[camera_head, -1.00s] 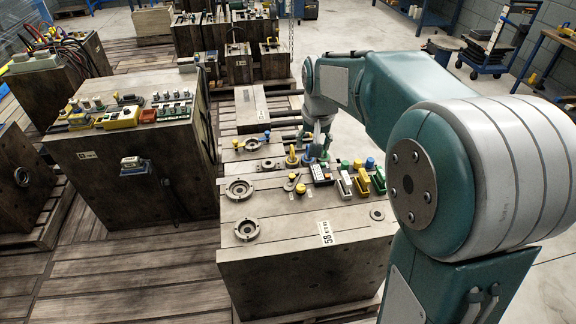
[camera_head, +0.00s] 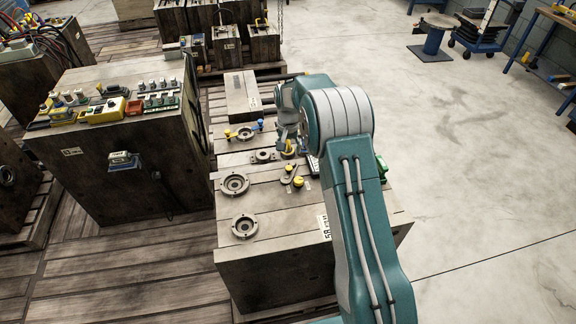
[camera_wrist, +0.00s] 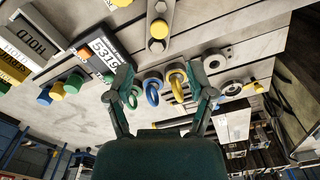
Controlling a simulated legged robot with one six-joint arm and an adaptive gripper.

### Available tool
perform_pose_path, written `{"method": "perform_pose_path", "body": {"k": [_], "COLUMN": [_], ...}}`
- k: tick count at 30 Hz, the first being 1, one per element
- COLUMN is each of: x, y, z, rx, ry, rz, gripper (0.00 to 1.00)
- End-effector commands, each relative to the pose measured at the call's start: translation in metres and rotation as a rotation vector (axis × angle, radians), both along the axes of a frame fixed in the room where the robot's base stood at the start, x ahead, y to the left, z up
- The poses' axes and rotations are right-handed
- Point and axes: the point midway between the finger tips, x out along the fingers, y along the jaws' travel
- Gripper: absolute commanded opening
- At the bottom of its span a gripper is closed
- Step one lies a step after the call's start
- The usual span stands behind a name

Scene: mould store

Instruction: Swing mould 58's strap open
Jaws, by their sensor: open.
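Mould 58 is the worn metal block (camera_head: 270,262) with a "58" label (camera_head: 325,227) on its front edge. On its top, a short dark strap-like bar (camera_head: 288,181) carries yellow knobs. In the wrist view a grey bar (camera_wrist: 159,50) with a yellow knob (camera_wrist: 158,29) lies at top centre; it looks like the same strap, lying flat. My gripper (camera_wrist: 165,92) is open and apart from that bar. Blue (camera_wrist: 152,92) and yellow (camera_wrist: 177,86) ring eyes show between its fingers; I cannot tell whether it touches them.
Round flanged rings (camera_head: 234,184) stand on the mould's left side. A "5319" counter box (camera_wrist: 105,60) and a "HOLD" plate (camera_wrist: 20,50) lie left in the wrist view. Another mould (camera_head: 120,165) with a cluttered top stands to the left.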

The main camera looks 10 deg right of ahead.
Motion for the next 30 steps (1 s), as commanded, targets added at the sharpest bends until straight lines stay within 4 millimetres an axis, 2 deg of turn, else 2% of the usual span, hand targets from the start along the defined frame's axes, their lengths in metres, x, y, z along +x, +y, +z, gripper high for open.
{"method": "perform_pose_path", "body": {"k": [1,6,12,17,25,26,27,29,30], "x": [-0.001,-0.001,-0.001,-0.001,0.000,0.000,0.000,0.000,0.000], "y": [0.000,0.000,0.000,0.000,0.000,0.000,0.000,0.000,0.000], "z": [-0.011,-0.043,-0.074,-0.087,-0.088,-0.088,-0.088,-0.088,-0.088], "rx": [0.000,0.000,0.000,0.000,0.000,0.000,0.000,0.000,0.000], "ry": [0.004,0.004,0.003,0.001,0.000,0.000,0.000,0.000,0.000], "rz": [0.000,0.000,0.001,0.001,0.001,0.001,0.001,0.001,0.001], "gripper": [0.70,0.70,0.70,0.70,0.70,0.65,0.47,0.21,0.03]}}
